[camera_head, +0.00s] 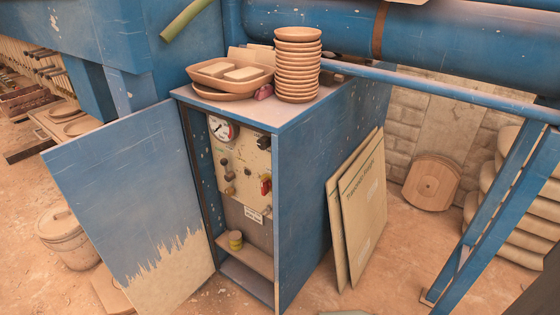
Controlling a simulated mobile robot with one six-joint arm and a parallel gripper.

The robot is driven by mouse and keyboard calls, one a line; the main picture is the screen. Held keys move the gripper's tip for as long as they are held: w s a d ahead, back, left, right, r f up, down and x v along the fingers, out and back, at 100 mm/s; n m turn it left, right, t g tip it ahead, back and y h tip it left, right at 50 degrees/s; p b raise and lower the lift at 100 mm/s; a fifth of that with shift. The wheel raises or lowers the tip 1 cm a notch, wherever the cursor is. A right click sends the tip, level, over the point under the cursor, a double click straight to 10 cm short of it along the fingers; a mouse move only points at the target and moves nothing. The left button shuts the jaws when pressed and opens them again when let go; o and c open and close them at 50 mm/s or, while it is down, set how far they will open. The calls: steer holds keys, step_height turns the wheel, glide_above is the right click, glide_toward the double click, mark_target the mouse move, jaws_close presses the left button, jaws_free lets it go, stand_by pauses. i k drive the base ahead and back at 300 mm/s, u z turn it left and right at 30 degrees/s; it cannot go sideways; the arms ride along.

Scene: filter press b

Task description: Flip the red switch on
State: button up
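A small red switch (266,187) sits at the right side of a beige control panel (240,165) inside an open blue cabinet (310,170). It is partly near the cabinet's right front edge, and its position, on or off, is too small to tell. The panel also carries a round gauge (222,129) at its upper left and several dark knobs, one of them a knob (227,170) at mid-left. My gripper is not in view.
The cabinet door (130,190) hangs wide open to the left. Stacked bowls (298,65) and a tray (230,72) stand on the cabinet top. Boards (358,205) lean on its right side. A blue slanted frame (500,205) stands at right; a lidded bucket (68,238) at left.

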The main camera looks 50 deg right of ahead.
mark_target(266, 184)
steer(key=u, duration=0.5)
steer(key=k, duration=0.15)
steer(key=z, duration=2)
steer(key=k, duration=0.95)
steer(key=u, duration=0.2)
steer(key=i, duration=0.95)
steer(key=z, duration=0.05)
